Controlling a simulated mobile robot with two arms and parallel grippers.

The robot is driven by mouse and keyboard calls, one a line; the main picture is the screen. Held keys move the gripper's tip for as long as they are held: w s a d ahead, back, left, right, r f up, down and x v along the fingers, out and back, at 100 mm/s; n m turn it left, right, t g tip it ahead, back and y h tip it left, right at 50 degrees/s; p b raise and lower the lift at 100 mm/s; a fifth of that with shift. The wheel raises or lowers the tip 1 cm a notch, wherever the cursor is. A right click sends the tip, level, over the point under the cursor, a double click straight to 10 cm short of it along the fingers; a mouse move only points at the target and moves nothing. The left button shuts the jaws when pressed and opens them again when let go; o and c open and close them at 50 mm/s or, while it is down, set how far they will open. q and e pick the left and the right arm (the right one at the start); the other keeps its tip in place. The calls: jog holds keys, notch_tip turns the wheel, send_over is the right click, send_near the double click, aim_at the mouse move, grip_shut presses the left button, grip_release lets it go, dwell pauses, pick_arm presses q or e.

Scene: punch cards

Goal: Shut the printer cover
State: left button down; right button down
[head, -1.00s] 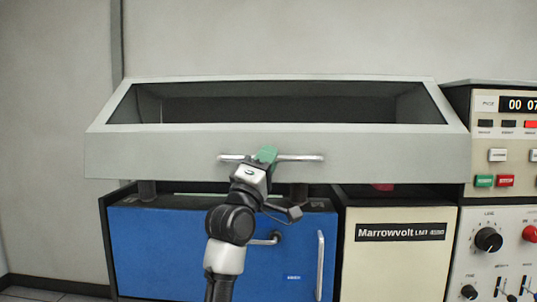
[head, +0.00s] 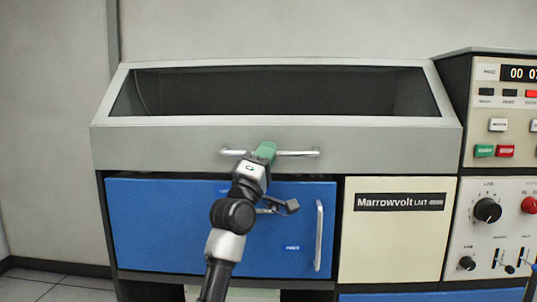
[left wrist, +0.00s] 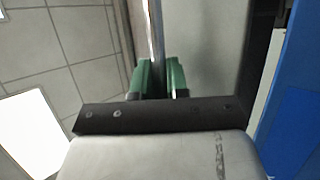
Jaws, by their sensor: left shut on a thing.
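The printer cover (head: 380,148) is a wide grey hood with a long dark window. In the head view its lower edge lies close along the top of the blue front, with no clear gap showing. A metal bar handle (head: 298,153) runs across its front face. My left gripper (head: 265,151), with green fingertips, is shut on the middle of this handle. In the left wrist view the green fingers (left wrist: 160,78) stand on both sides of the bar (left wrist: 155,30). My right gripper is not in view.
Below the cover are a blue door (head: 160,225) with an upright handle (head: 319,235) and a cream panel (head: 395,245) marked Marrowvolt. A control panel (head: 503,160) with buttons and knobs stands at the right. Bare floor (head: 60,280) shows at the lower left.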

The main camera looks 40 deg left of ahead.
pick_arm(q)
jog(key=shift+w+f, duration=0.2)
jog(key=shift+f, duration=0.3)
jog(key=c, duration=1.5)
grip_release()
jog(key=shift+c, duration=0.2)
jog(key=shift+o, duration=0.6)
jog(key=shift+s+a, duration=0.1)
jog(key=shift+a, duration=0.1)
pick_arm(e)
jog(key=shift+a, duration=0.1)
pick_arm(q)
jog(key=v, duration=1)
jog(key=shift+s, duration=0.45)
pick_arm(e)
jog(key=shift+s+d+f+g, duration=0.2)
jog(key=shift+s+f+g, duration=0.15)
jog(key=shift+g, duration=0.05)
pick_arm(q)
jog(key=shift+d+f, duration=0.1)
jog(key=shift+f, duration=0.05)
